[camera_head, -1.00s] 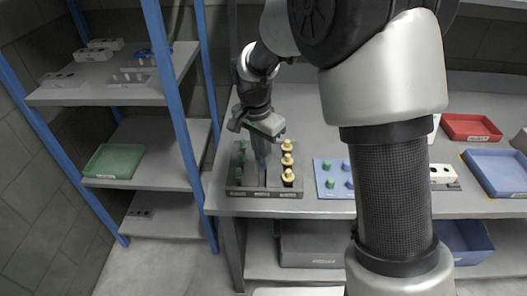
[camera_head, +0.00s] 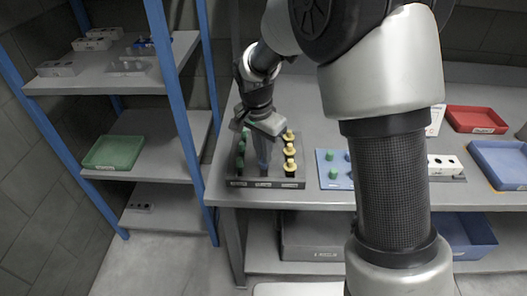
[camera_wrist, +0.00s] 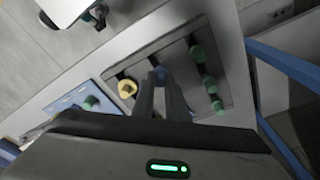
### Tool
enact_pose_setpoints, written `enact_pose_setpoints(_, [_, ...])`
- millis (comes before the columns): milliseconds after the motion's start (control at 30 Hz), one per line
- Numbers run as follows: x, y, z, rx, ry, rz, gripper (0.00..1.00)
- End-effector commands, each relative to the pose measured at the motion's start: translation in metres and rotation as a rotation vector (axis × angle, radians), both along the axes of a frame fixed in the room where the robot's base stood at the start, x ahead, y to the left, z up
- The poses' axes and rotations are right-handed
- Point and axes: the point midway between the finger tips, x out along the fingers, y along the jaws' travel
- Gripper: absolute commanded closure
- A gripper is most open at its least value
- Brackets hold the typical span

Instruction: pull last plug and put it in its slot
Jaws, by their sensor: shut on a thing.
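A dark grey tray (camera_head: 233,182) stands on the bench with a row of green plugs (camera_head: 241,148) at its left and a row of yellow plugs (camera_head: 290,150) at its right. My gripper (camera_head: 263,168) points down over the middle row, between green and yellow. In the wrist view, my gripper (camera_wrist: 163,88) is shut on a blue plug (camera_wrist: 158,72), mostly hidden by the fingers. I cannot tell whether the plug is seated in the tray. A light blue board (camera_head: 335,182) with green and blue plugs stands right of the tray, partly hidden by my arm.
A white block with dark holes (camera_head: 446,164) sits at the right, near a blue bin (camera_head: 500,165) and a red bin (camera_head: 475,119). A blue-posted shelf (camera_head: 160,80) stands left, holding a green bin (camera_head: 113,152). Bare bench lies behind the tray.

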Motion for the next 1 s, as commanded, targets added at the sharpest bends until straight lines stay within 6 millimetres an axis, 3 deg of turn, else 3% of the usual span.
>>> enact_pose_setpoints(1000, [0.0000,0.0003,-0.0078,0.000,0.000,0.000,1.00])
